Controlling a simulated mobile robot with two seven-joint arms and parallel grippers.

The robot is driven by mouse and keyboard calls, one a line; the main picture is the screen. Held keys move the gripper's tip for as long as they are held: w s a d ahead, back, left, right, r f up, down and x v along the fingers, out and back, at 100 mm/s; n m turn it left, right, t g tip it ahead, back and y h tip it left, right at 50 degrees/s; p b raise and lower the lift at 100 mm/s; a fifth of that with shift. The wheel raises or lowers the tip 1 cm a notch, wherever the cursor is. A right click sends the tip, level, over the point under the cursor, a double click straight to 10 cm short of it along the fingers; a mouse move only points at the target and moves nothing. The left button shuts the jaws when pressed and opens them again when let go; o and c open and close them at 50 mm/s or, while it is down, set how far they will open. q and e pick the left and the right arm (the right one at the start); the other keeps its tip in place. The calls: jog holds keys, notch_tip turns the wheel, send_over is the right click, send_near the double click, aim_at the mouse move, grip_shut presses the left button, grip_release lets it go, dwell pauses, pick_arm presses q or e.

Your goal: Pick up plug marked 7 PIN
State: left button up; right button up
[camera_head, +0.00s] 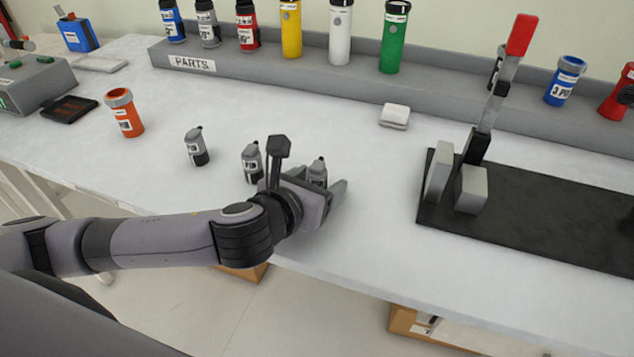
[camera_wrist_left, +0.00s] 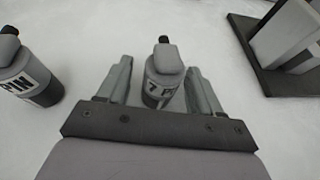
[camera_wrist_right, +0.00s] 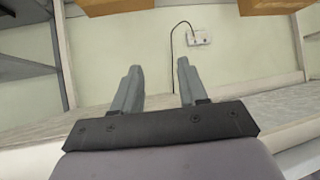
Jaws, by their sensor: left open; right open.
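The plug marked 7 P, its label partly cut off (camera_wrist_left: 162,78), is a small grey and dark cylinder standing upright on the table. In the left wrist view it stands between the two open fingers of my left gripper (camera_wrist_left: 158,88), with a gap on each side. In the head view this plug (camera_head: 317,171) shows partly behind my left gripper (camera_head: 325,195). A second similar plug (camera_head: 252,162) stands just left of it; its label ends in IN in the left wrist view (camera_wrist_left: 25,75). A third plug (camera_head: 196,147) stands farther left. My right gripper (camera_wrist_right: 160,88) is open and empty, facing a wall.
A black base plate with a red-handled clamp (camera_head: 540,210) lies to the right. An orange cylinder (camera_head: 126,113) stands at the left. A grey PARTS shelf (camera_head: 300,83) with coloured cylinders runs along the back. A small white block (camera_head: 395,116) lies before it.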

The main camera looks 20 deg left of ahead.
pick_arm(q)
jog(key=c, duration=1.1)
jog(key=shift+o, duration=0.2)
